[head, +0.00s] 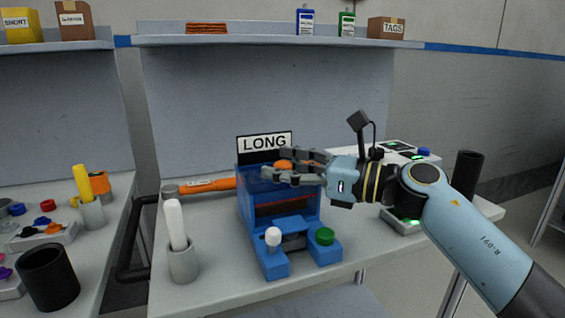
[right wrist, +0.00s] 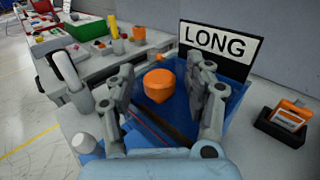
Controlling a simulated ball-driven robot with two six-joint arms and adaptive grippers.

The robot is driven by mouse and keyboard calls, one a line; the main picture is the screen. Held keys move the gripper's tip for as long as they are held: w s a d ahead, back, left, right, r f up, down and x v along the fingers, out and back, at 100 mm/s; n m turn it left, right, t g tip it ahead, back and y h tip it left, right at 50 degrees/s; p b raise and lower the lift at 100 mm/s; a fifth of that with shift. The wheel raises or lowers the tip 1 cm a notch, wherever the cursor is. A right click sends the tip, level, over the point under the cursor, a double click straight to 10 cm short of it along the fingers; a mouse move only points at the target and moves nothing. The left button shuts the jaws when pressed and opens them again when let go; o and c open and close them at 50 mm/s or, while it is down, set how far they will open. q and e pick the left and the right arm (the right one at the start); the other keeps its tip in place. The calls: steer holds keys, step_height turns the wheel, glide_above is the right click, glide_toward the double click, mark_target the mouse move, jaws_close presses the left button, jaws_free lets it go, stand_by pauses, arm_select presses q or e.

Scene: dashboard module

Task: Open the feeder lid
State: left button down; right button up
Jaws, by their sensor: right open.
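The blue feeder (head: 253,210) stands on the table under a white LONG sign (head: 264,142). The sign also shows in the right wrist view (right wrist: 217,42). An orange knob (right wrist: 159,86) sits on the blue top of the feeder, and part of it shows behind the fingers in the head view (head: 284,164). My right gripper (head: 277,163) is open over the feeder top. In the right wrist view its fingers (right wrist: 160,68) stand on either side of the knob, and I see a gap on both sides. The lid looks closed, though the hand hides part of it. My left gripper is not in view.
A white cup with a white-handled tool (head: 183,262) stands left of the feeder. An orange-handled tool (head: 208,186) lies behind it. A black cup (head: 466,168) stands at the right.

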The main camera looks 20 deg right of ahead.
steer(key=shift+w+a, duration=0.15)
steer(key=shift+a, duration=0.05)
steer(key=c, duration=0.9)
jaws_close()
steer(key=shift+a, duration=0.1)
